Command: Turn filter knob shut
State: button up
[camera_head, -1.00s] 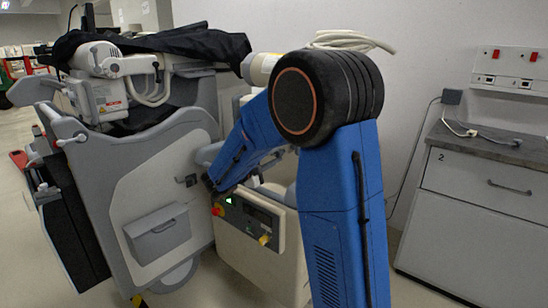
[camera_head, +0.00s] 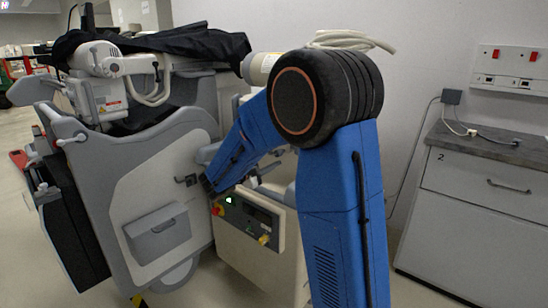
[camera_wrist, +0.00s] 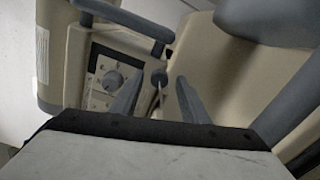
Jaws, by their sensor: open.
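In the wrist view my gripper (camera_wrist: 158,94) is open, its two grey fingers apart with nothing held between them. A small dark round knob (camera_wrist: 158,77) on a pale stalk shows between and just beyond the fingertips. I cannot tell which is the filter knob, or whether a finger touches either. In the head view my blue arm reaches down to the beige cart (camera_head: 262,262); the fingers cannot be made out there.
The cart's front has a red-and-yellow button (camera_head: 217,209), a green light (camera_head: 228,200) and a yellow part (camera_head: 264,239). A grey handle bar (camera_wrist: 125,18) crosses above the knobs. A large grey machine under black cover (camera_head: 160,45) stands left; a cabinet (camera_head: 470,230) stands right.

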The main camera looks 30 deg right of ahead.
jog(key=v, duration=1.6)
jog(key=shift+a, duration=0.3)
jog(key=shift+s, duration=0.15)
jog(key=s+d+f+m+g+y, duration=0.2)
jog(key=s+d+g+y, duration=0.15)
jog(key=s, duration=0.65)
jog(key=s+d+f+m+g+y, duration=0.25)
jog(key=s+d+y, duration=0.2)
jog(key=s, duration=0.55)
jog(key=s+a+f+m+t+y, duration=0.1)
jog(key=s+a+f+t+y, duration=0.1)
jog(key=s+a+y, duration=0.2)
jog(key=s+a+f+m+t+y, duration=0.1)
jog(key=s+a+f+t+y, duration=0.1)
jog(key=s+a+y, duration=0.3)
jog(key=shift+s+t, duration=0.3)
jog(key=shift+s, duration=1.75)
jog(key=shift+a, duration=0.1)
